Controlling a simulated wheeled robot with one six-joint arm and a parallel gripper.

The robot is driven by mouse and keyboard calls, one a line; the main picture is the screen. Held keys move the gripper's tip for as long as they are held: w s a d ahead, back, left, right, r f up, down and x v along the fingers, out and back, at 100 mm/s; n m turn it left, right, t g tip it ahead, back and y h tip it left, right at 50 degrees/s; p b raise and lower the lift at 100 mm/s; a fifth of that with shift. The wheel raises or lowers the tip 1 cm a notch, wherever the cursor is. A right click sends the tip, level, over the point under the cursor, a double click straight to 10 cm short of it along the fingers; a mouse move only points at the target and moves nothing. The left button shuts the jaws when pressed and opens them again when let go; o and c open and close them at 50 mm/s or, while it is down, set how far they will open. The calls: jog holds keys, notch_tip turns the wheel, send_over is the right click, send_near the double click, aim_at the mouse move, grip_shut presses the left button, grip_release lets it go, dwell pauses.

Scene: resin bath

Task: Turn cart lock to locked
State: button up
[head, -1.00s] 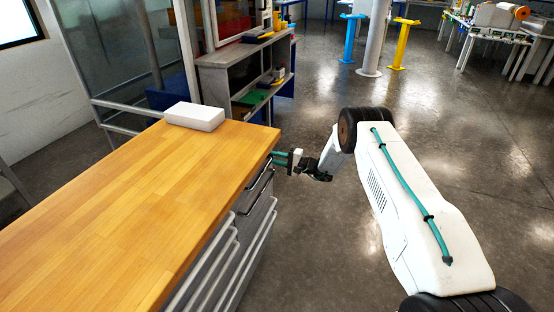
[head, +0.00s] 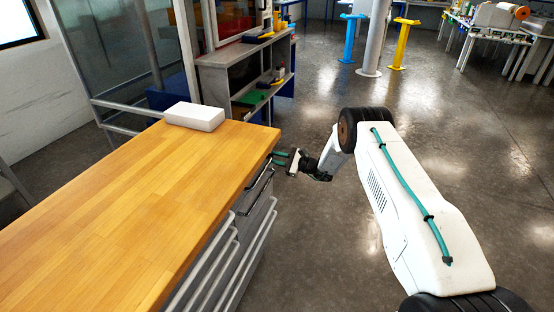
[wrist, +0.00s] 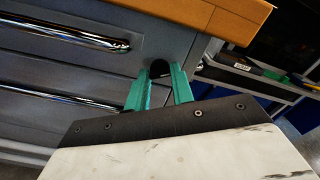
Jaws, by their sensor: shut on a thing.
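The cart (head: 120,215) with a wooden top and grey drawers stands at the left in the head view. In the wrist view the cart lock (wrist: 159,69) is a small dark round knob on the grey front, just under the wooden edge and right of the drawer handles. My gripper (wrist: 166,75) has its green fingers shut on the knob, one on each side. In the head view my gripper (head: 281,158) reaches the cart's right side near the far corner. The lock itself is hidden there, and I cannot read any lock marking.
A white block (head: 194,117) lies on the cart's far end. Chrome drawer handles (wrist: 65,32) stick out left of the lock. A grey shelf unit (head: 243,70) stands behind the cart. The floor right of the cart is open.

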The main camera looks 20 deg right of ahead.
jog(key=m, duration=0.5)
jog(key=shift+d+f+m, duration=0.1)
jog(key=shift+m, duration=0.3)
dwell(0.4)
jog(key=o, duration=1)
jog(key=shift+v, duration=3.9)
